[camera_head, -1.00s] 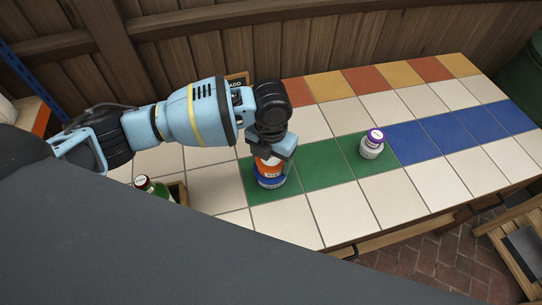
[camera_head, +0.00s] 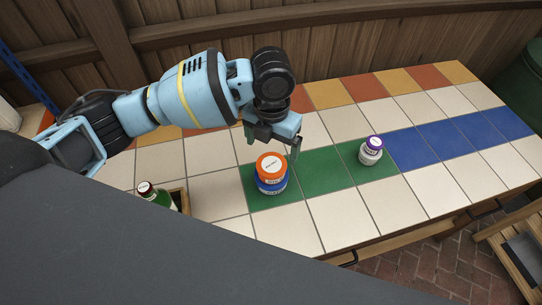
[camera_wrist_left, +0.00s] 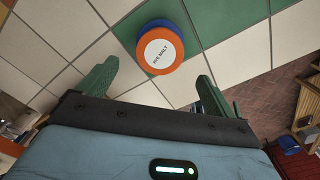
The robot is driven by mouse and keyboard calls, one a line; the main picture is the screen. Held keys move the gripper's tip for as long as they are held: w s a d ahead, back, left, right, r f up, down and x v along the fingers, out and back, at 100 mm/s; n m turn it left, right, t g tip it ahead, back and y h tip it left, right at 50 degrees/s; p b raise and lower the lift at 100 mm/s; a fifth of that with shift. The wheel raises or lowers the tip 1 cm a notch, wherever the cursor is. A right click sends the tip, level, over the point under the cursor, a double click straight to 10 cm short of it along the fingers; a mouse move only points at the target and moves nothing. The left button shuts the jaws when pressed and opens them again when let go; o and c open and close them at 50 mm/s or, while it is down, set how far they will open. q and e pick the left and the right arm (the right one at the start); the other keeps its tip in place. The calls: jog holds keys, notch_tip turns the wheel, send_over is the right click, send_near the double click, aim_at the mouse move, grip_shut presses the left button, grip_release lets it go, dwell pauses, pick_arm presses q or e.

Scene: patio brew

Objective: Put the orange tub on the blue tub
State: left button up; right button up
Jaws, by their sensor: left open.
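The orange tub (camera_head: 270,162) sits on top of the blue tub (camera_head: 272,183), which stands on a green tile of the tabletop. The orange tub looks upright, with its white label facing up. In the left wrist view the orange tub (camera_wrist_left: 160,51) shows from above, and the blue tub (camera_wrist_left: 157,23) is mostly hidden under it. My left gripper (camera_head: 272,146) is open and empty, above and behind the tubs in the head view. In the left wrist view its fingers (camera_wrist_left: 157,90) are spread wide, apart from both tubs. My right gripper is not in view.
A white and grey tub with a purple lid (camera_head: 371,150) stands to the right on green tile. A green bottle (camera_head: 155,194) stands by a wooden box (camera_head: 181,196) at the left. The tiled table (camera_head: 425,187) is clear at the right.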

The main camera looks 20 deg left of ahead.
pick_arm(q)
jog(key=shift+r, duration=1.9)
